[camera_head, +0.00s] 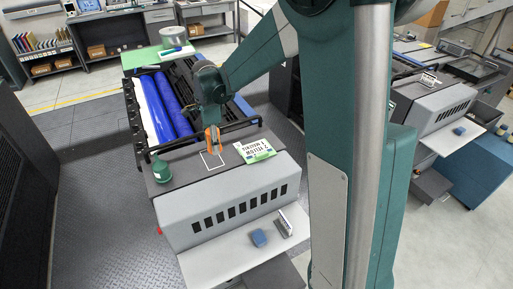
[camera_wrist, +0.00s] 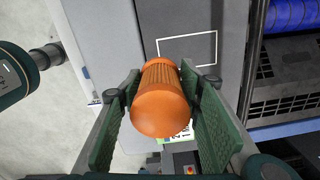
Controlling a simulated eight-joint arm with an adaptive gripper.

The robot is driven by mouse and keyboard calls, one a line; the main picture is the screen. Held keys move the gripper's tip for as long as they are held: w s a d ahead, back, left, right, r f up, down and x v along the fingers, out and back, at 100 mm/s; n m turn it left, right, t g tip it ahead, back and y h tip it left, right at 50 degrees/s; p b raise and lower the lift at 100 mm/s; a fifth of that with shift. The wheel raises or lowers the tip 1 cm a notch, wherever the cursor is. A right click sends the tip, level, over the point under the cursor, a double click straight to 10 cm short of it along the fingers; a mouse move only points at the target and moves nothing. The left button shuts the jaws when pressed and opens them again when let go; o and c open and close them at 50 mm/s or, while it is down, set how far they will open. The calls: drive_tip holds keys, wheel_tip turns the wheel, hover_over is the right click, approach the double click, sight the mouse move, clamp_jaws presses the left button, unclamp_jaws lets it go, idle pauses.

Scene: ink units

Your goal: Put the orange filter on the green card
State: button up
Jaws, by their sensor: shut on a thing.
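The orange filter (camera_head: 212,145) is a ribbed cylinder with a smooth rounded end, and it fills the middle of the wrist view (camera_wrist: 160,100). My gripper (camera_head: 211,132) is shut on it, with a green pad on each side of it in the wrist view (camera_wrist: 165,105). It is over the grey console top, close to a white outlined square (camera_head: 213,161). A flat green sheet (camera_head: 143,58) lies at the back of the machine. A card with green edges and black lettering (camera_head: 254,150) lies right of the filter; in the wrist view it is mostly hidden behind the filter.
A dark green bottle (camera_head: 162,171) stands at the console's left. Blue rollers (camera_head: 169,103) and a black frame lie behind. A grey-green can (camera_head: 173,37) stands at the back. A blue block (camera_head: 259,238) and a small sign (camera_head: 286,223) are on the front shelf.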

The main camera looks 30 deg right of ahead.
drive_tip(key=w+d+m, duration=0.1)
drive_tip(key=d+m, duration=0.8)
drive_tip(key=d, duration=1)
drive_tip(key=shift+d+r, duration=0.35)
drive_tip(key=shift+w, duration=0.1)
hover_over(257, 150)
drive_tip(key=shift+f, duration=2.95)
drive_tip(key=shift+f, duration=2.05)
drive_tip(key=shift+f, duration=0.1)
drive_tip(key=o, duration=0.5)
drive_tip(key=shift+f, duration=0.1)
drive_tip(key=o, duration=0.5)
drive_tip(key=shift+c, duration=0.2)
